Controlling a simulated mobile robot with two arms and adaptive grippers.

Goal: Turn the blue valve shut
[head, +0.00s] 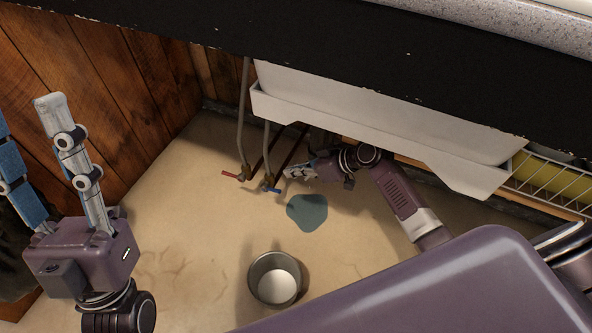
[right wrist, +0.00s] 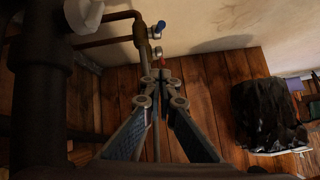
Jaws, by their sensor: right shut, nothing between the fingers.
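The blue valve (head: 271,189) is a small lever at the foot of a grey pipe under the sink. In the head view the lever points sideways, roughly across the pipe. It also shows in the right wrist view (right wrist: 161,27), above the fingertips. My right gripper (head: 287,172) reaches in under the sink from the right; its tips are just right of the blue valve. In the right wrist view its fingers (right wrist: 161,76) meet at the tips, with nothing between them. I cannot tell whether they touch the lever. My left gripper (head: 24,112) is raised at the left, its fingers wide apart and empty.
A red valve (head: 231,174) sits on the pipe to the left of the blue one. The white basin (head: 380,120) hangs low above my right arm. A puddle (head: 307,213) and a metal bucket (head: 275,282) are on the floor. A wire rack (head: 550,180) stands at the right.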

